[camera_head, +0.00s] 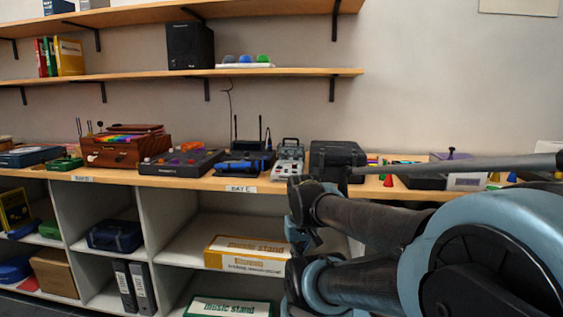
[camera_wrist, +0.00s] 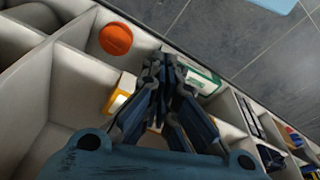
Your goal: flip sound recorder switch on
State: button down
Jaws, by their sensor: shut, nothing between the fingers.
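A grey device with a carrying handle (camera_head: 289,158) stands on the long wooden counter, left of a black case. It may be the sound recorder, but its label and switch are too small to make out. My gripper (camera_wrist: 165,62) is shut and empty in the wrist view, pointing down at the shelf cubbies below the counter. No recorder shows in the wrist view. In the head view my arm fills the lower right, and I cannot clearly pick out the fingertips.
The counter (camera_head: 215,184) also holds a blue device with antennas (camera_head: 246,160), a dark mixer-like box (camera_head: 182,162) and the black case (camera_head: 336,160). A yellow music stand box (camera_head: 246,254) and an orange round thing (camera_wrist: 115,39) are in the cubbies. Wall shelves hang above.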

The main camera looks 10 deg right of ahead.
notch_tip(320, 180, up, 36)
jog(key=f+n+g, duration=0.1)
jog(key=n+g, duration=0.3)
jog(key=n, duration=1)
send_over(276, 168)
jog(key=w, duration=0.2)
jog(key=shift+d+r, duration=0.25)
jog(key=shift+f, duration=0.1)
jog(key=f, duration=0.4)
jog(key=s+f, duration=0.1)
jog(key=f, duration=0.8)
jog(key=shift+s+a+f, duration=0.3)
jog(key=shift+s+f, duration=0.05)
jog(key=shift+s+f+t, duration=0.1)
jog(key=shift+t, duration=0.2)
